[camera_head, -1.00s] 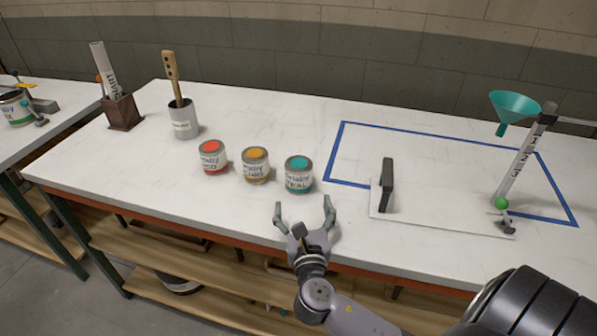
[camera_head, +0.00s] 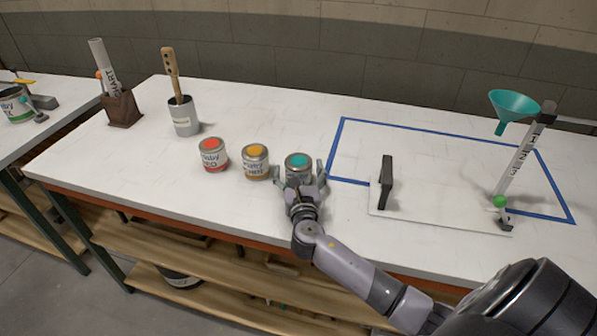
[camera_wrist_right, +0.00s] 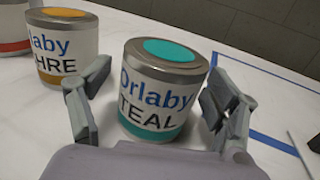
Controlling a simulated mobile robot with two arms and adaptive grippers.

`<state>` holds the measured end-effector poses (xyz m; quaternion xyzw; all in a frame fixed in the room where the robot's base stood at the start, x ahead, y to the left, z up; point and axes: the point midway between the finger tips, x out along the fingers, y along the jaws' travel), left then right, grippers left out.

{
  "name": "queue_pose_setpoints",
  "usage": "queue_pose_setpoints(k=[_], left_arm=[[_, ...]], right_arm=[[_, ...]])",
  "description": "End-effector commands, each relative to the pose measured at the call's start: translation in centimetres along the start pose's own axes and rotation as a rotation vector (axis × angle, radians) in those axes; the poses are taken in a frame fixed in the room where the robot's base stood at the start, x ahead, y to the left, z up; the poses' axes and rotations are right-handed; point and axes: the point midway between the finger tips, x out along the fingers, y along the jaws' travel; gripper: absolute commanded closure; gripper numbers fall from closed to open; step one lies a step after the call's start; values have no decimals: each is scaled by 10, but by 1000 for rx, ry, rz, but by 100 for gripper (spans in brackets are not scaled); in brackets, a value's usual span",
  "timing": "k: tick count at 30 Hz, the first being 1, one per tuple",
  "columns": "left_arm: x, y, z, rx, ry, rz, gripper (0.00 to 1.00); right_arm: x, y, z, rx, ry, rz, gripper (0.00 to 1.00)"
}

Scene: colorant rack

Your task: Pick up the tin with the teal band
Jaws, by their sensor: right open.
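The teal-band tin (camera_head: 298,163) stands upright on the white table, the rightmost of three tins in a row. It has a teal lid spot, and the right wrist view shows its label reading "Orlaby TEAL" above a teal band (camera_wrist_right: 152,128). My right gripper (camera_head: 299,178) is open around this tin, with one finger on each side. In the right wrist view the gripper (camera_wrist_right: 155,105) shows gaps between the fingers and the tin. The gripper hides the tin's lower front in the head view. My left gripper is not in view.
The ochre tin (camera_head: 255,161) stands close to the left, near my left-hand finger. The red tin (camera_head: 213,155) is farther left. A blue tape rectangle (camera_head: 430,131), a white board with a dark upright block (camera_head: 386,182), and a teal funnel (camera_head: 514,105) on a stand are to the right.

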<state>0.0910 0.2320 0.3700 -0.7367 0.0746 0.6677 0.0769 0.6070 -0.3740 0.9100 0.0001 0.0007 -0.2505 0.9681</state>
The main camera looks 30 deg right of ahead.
Motion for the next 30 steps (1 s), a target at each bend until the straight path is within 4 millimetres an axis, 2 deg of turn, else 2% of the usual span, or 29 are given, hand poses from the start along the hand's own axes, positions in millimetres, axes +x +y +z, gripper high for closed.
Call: queue_pose_setpoints(k=[5,30], left_arm=[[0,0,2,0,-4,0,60],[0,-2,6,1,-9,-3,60]], right_arm=[[0,0,0,0,0,0,18],[0,0,0,0,0,0,73]])
